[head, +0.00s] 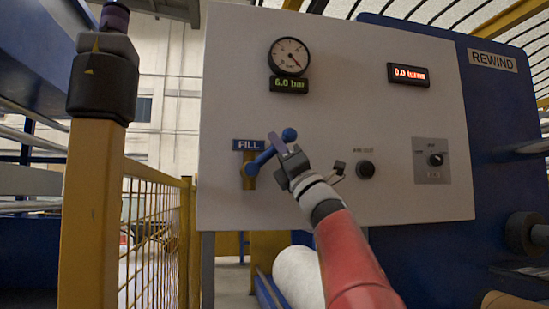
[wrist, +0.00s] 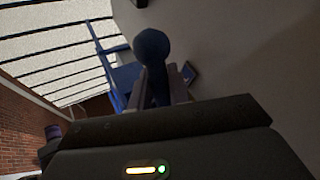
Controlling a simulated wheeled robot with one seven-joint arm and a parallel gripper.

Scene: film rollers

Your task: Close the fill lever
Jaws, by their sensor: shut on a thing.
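The blue fill lever (head: 264,157) is on the left of the white panel, below the blue FILL label (head: 248,145). It slants up to the right from its pivot over a yellow-brown valve body (head: 249,182) and ends in a round blue knob (head: 289,134). My gripper (head: 281,151) is shut on the lever near the knob. In the wrist view the knob (wrist: 151,44) stands out between my two fingers (wrist: 162,87). The fingers hide part of the lever.
The panel (head: 330,120) also carries a gauge (head: 289,56) with a 6.0 bar display, a 0.0 turns display (head: 408,75), a black knob (head: 365,169) and a rotary switch (head: 434,159). A yellow post (head: 92,210) and mesh fence (head: 155,235) stand to the left.

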